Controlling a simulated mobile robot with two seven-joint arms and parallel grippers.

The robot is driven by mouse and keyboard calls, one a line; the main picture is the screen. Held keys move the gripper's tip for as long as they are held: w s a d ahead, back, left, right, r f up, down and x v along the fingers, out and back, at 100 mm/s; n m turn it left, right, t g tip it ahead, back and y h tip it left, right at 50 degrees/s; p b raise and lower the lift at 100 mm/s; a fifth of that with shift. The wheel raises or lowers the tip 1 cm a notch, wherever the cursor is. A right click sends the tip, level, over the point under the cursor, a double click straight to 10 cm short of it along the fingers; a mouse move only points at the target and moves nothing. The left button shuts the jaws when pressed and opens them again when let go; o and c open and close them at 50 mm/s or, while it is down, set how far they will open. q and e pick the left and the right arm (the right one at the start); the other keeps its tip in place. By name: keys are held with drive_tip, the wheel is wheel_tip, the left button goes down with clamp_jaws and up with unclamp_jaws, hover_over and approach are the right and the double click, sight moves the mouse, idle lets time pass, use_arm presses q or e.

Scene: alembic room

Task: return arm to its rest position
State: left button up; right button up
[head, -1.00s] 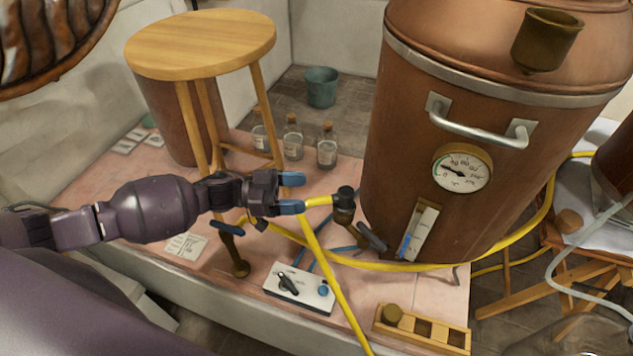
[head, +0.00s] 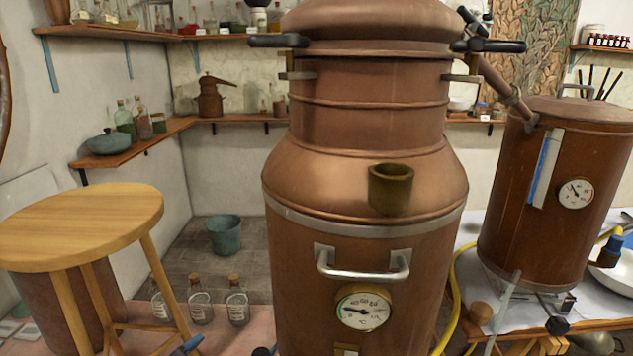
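Only a small blue tip of my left gripper (head: 187,346) shows, at the bottom edge of the head view near the wooden stool's front leg. The rest of the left gripper and its arm are below the frame, so its opening is hidden. Nothing shows held at that tip. My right gripper and arm are not in view.
A large copper still (head: 350,240) with a handle and dial fills the middle. The wooden stool (head: 85,222) stands left, with corked bottles (head: 237,302) beside it. A smaller copper vessel (head: 555,200) stands right. A bucket (head: 225,235) is on the floor behind.

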use_arm(q)
drive_tip(key=s+a+f+n+g+y, duration=0.1)
drive_tip(key=s+a+f+n+y, duration=0.1)
drive_tip(key=s, duration=0.5)
drive_tip(key=s+a+f+n+g+y, duration=0.1)
drive_tip(key=s+a+f+n+y, duration=0.1)
drive_tip(key=s+f, duration=0.4)
drive_tip(key=s+a+f+n+g+y, duration=0.1)
drive_tip(key=s+a+f+n+y, duration=0.1)
drive_tip(key=s, duration=0.6)
wheel_tip(320, 180, down, 3)
drive_tip(key=n+y, duration=0.1)
drive_tip(key=n, duration=0.2)
drive_tip(key=shift+n, duration=0.4)
drive_tip(key=shift+r, duration=0.1)
